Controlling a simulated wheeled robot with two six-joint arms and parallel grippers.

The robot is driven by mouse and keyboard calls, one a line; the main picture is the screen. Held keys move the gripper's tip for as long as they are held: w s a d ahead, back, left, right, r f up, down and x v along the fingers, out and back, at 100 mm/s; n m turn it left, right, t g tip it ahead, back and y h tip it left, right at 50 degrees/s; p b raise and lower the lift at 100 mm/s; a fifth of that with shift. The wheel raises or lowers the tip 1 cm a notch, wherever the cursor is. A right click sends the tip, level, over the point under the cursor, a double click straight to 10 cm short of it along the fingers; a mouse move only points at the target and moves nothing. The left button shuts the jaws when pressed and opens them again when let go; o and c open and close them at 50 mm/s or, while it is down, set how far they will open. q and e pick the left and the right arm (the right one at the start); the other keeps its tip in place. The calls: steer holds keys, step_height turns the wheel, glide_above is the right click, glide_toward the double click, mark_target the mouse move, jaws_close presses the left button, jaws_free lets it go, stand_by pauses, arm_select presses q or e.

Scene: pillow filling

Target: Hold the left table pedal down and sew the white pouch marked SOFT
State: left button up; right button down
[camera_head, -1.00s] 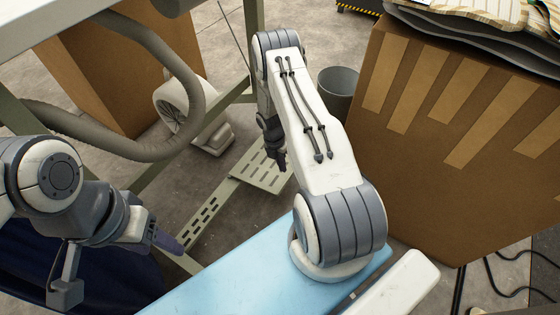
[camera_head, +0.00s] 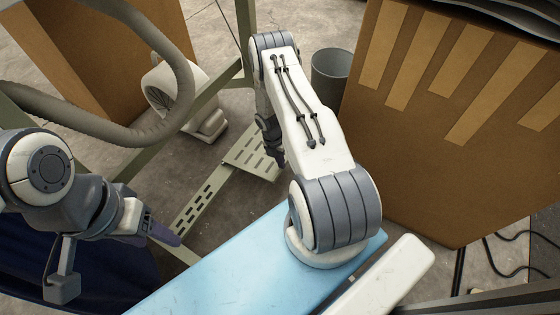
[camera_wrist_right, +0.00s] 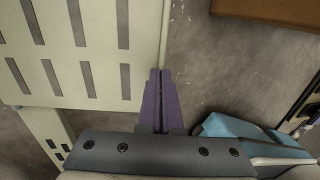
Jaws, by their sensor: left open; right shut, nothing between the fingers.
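A pale green slotted plate (camera_head: 254,152), the pedal by its look, lies low under the table frame in the head view. It fills the upper left of the right wrist view (camera_wrist_right: 75,50). My right gripper (camera_head: 278,160) is at the plate's right end; in the wrist view its purple fingers (camera_wrist_right: 160,85) are shut and empty, along the plate's right edge. I cannot tell whether they touch it. My left gripper (camera_head: 170,238) is open and empty at the lower left, apart from the plate. No white pouch marked SOFT is in view.
A slotted green bar (camera_head: 200,207) joins the plate. A grey hose (camera_head: 165,110) and a pale blower (camera_head: 190,100) are at the upper left. A grey bin (camera_head: 330,75) stands behind. A large cardboard box (camera_head: 430,150) blocks the right. Dark blue cloth (camera_head: 110,270) hangs lower left.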

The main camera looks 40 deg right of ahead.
steer(key=b+x, duration=0.2)
steer(key=x, duration=0.3)
steer(key=shift+s+f, duration=0.1)
steer(key=shift+s, duration=0.05)
steer(key=shift+d+f, duration=0.1)
steer(key=shift+f, duration=0.05)
stand_by(0.7)
steer(key=s+d+p+v, duration=0.1)
steer(key=s+p+v, duration=0.2)
steer(key=p+v, duration=0.5)
steer(key=v, duration=0.8)
steer(key=shift+w, duration=0.35)
steer(key=shift+d+f, duration=0.1)
steer(key=shift+f, duration=0.1)
